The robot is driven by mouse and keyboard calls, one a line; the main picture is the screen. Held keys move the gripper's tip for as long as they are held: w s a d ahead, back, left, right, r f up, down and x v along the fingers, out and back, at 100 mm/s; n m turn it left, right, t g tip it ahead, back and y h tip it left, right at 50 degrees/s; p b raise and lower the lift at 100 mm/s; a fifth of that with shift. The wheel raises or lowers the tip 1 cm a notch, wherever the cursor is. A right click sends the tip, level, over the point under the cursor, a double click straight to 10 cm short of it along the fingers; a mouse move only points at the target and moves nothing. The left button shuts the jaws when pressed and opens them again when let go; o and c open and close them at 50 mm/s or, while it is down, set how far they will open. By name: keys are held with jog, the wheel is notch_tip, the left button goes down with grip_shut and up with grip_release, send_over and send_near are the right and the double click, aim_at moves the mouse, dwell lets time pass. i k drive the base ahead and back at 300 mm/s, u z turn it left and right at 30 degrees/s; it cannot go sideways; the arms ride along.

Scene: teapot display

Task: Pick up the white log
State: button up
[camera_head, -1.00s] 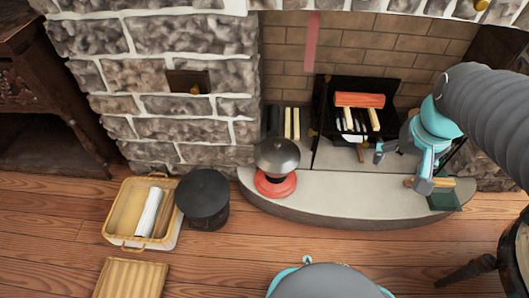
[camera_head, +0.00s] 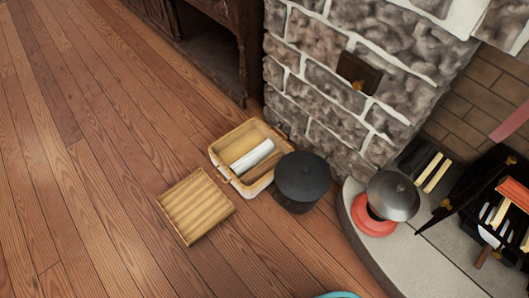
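The white log (camera_head: 252,157) lies in a wooden basket (camera_head: 224,140) with handles on the floor, near the middle of the head view. A brown log-like piece lies beside it in the basket. The log's upper side shows clear, with nothing on top of it. My gripper is out of view. Only a small teal bit of my own body shows at the bottom edge.
A black pot (camera_head: 302,178) stands right beside the basket. A slatted wooden lid or tray (camera_head: 195,205) lies in front of it on the floor. The stone hearth (camera_head: 398,250) with a grey-lidded red pot (camera_head: 390,198) is at the right. Wooden floor at the left is clear.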

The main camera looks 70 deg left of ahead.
aim_at(242, 165)
jog(key=u, duration=5.1)
jog(key=i, duration=1.95)
jog(key=z, duration=3.25)
